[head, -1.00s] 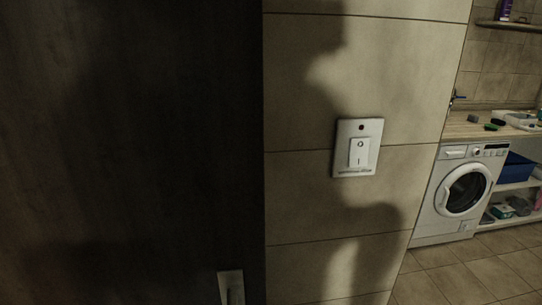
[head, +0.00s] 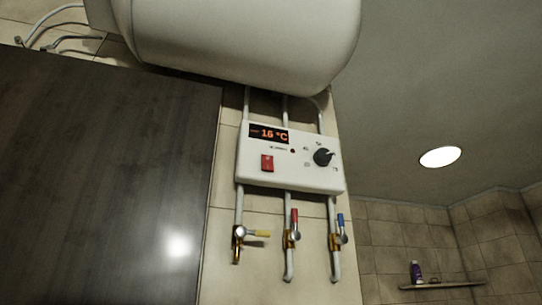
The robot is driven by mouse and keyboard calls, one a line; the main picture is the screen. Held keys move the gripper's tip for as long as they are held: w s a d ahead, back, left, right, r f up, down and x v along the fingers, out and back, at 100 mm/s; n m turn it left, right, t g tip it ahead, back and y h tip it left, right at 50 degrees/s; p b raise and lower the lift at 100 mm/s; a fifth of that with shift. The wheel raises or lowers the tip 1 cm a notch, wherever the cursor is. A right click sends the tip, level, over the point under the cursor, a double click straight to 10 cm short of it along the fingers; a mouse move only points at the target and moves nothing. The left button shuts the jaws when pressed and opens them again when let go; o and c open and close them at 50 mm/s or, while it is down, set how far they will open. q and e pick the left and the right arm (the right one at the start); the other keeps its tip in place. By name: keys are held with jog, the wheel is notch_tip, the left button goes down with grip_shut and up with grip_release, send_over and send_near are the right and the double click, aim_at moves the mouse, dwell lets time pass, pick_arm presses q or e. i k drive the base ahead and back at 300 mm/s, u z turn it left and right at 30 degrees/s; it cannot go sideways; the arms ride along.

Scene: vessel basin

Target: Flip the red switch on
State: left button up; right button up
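The red switch (head: 267,163) is a small rocker on the lower left of a white control box (head: 290,180) on the tiled wall. The picture is too small to tell which way it is tipped. Above it a dark display (head: 268,134) reads about 16 °C in orange. A black knob (head: 323,157) sits on the right side of the box, with a small red dot between display and knob. Neither of my grippers shows in the head view.
A large white boiler tank (head: 240,40) hangs above the box. Below are pipes with a yellow valve (head: 262,233), a red valve (head: 294,216) and a blue valve (head: 340,220). A dark panel (head: 110,180) fills the left. A shelf (head: 442,285) is at lower right.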

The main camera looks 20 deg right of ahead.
aim_at(266, 164)
jog(key=u, duration=0.35)
jog(key=k, duration=0.8)
jog(key=z, duration=0.8)
jog(key=i, duration=1.3)
jog(key=z, duration=0.25)
